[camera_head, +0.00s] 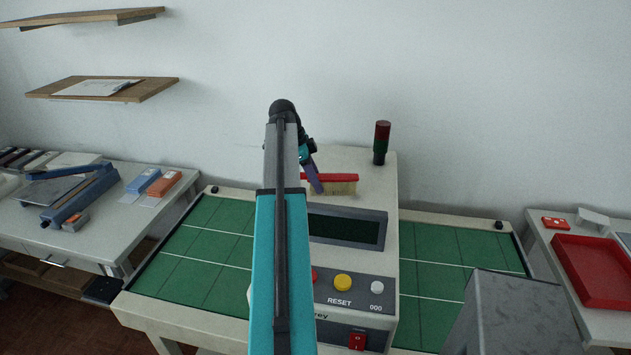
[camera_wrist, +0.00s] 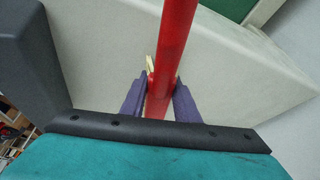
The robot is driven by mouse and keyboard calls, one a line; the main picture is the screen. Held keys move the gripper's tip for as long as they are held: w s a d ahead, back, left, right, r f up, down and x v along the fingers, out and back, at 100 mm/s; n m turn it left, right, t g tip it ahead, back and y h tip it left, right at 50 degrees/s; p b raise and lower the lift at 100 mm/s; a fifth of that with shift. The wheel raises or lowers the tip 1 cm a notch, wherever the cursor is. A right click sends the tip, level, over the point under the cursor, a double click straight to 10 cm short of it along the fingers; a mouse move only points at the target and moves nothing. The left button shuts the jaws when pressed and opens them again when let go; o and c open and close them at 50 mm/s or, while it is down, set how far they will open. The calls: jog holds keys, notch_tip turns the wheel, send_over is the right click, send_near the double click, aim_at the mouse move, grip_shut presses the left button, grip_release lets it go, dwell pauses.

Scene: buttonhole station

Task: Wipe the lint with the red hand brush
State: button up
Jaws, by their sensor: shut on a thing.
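The red hand brush (camera_head: 333,178) is on or just above the flat top of the cream machine (camera_head: 376,203), with its pale bristles facing down. In the wrist view its red handle (camera_wrist: 172,45) runs between the two purple fingers of my gripper (camera_wrist: 160,100). My gripper (camera_head: 316,183) is shut on the brush, at the left part of it in the head view. I cannot tell whether the bristles touch the surface. My arm hides part of the machine top. I see no lint clearly in either view.
The machine front has a dark display (camera_head: 342,229), a yellow button (camera_head: 343,283) and a red switch (camera_head: 357,340). A dark red and green signal light (camera_head: 381,143) stands at the back right of the top. Green gridded mats (camera_head: 205,250) lie on both sides. A red tray (camera_head: 597,270) is far right.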

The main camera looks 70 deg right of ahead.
aim_at(337, 178)
jog(key=shift+s, duration=0.15)
jog(key=shift+s+d+f, duration=0.15)
jog(key=shift+s, duration=1.4)
jog(key=shift+s, duration=0.25)
jog(key=shift+s+d, duration=0.15)
jog(key=shift+s, duration=0.6)
jog(key=shift+s+d, duration=0.1)
jog(key=shift+s, duration=0.65)
jog(key=shift+s+d, duration=0.15)
jog(key=shift+s, duration=1.55)
